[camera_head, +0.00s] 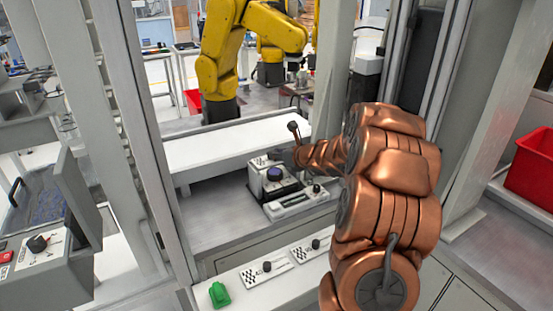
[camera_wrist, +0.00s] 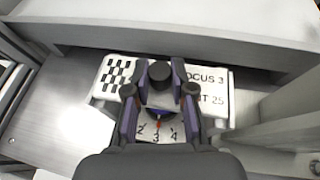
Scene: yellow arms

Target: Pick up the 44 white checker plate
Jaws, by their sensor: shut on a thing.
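A white checker plate (camera_wrist: 112,76) is in the wrist view, with a black-and-white checker patch on the left, dark lettering on the right and a black knob (camera_wrist: 160,74) in the middle. The number 44 cannot be read. My gripper (camera_wrist: 160,92) has its purple-sided fingers on both sides of the knob and is shut on it. Below the plate, a dial with a blue ring and numbers shows partly between the fingers.
Two more white checker plates with black knobs (camera_head: 266,275) (camera_head: 313,247) lie on the front ledge, with a green block (camera_head: 219,294) beside them. A white raised shelf (camera_head: 230,143) runs behind the unit. Grey frame posts stand left and right.

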